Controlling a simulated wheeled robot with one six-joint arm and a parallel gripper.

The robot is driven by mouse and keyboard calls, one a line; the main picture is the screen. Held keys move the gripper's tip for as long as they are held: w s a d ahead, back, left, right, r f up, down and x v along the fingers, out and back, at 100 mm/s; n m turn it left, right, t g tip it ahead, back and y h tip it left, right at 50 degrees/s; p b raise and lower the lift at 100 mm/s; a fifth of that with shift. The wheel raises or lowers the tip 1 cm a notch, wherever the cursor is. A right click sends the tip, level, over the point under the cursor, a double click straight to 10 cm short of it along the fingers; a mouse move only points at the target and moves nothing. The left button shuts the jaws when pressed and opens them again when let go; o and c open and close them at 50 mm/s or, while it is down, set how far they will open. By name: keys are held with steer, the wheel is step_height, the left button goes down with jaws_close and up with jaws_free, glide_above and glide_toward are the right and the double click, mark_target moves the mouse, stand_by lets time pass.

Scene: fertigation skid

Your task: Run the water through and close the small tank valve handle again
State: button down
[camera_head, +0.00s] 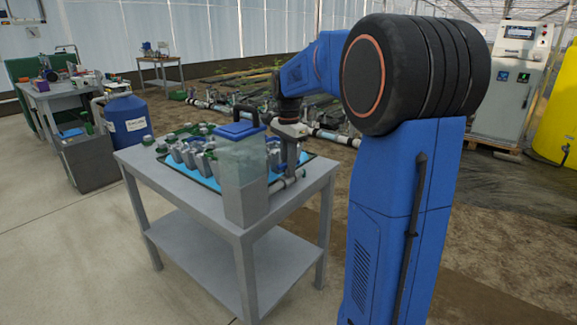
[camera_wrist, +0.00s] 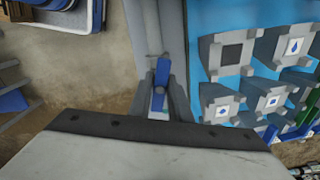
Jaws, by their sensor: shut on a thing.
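The small tank (camera_head: 241,163), clear with a blue lid, stands on a grey block at the front right of the grey table. My gripper (camera_wrist: 161,84) is shut on the blue valve handle (camera_wrist: 162,72) in the wrist view, one finger on each side. The handle lies nearly lengthwise in the picture, over a grey pipe or bar. In the head view my gripper's wrist end (camera_head: 290,129) is just right of the tank, and the handle is hidden there. I cannot see any water flow.
Several grey blocks with drop labels (camera_wrist: 294,45) stand on a blue tray (camera_wrist: 225,60) right of the handle. The grey table (camera_head: 170,198) carries them. A blue barrel (camera_head: 125,120) stands at the left, a yellow tank (camera_head: 556,115) at the far right. Open floor lies left of the table.

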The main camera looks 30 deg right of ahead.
steer(key=m, duration=1.6)
steer(key=c, duration=1.6)
jaws_free()
steer(key=shift+r, duration=0.1)
steer(key=shift+r, duration=4.9)
